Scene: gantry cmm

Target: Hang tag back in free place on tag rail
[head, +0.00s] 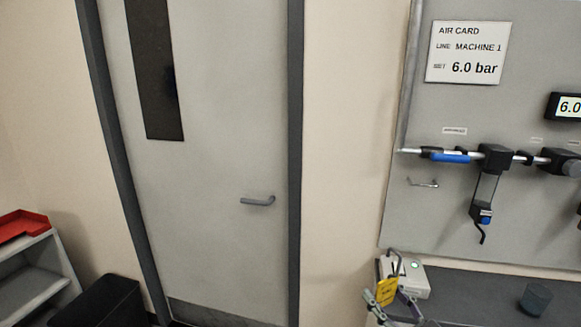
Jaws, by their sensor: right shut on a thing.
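A yellow tag (388,291) with a dark loop above it shows at the bottom, right of centre. My right gripper (384,300) is shut on the tag, low in front of the grey panel. A small bare metal wire piece (423,183) juts from the panel's left part, above and right of the tag and apart from it. I cannot tell whether it is the tag rail. My left gripper is out of view.
The grey panel (520,225) carries a pipe with a blue-handled valve (449,157), a filter unit (486,185) and an air card (467,52). A white box (411,279) and dark cup (535,298) stand on the bench (470,292) below. A closed door (220,120) is left.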

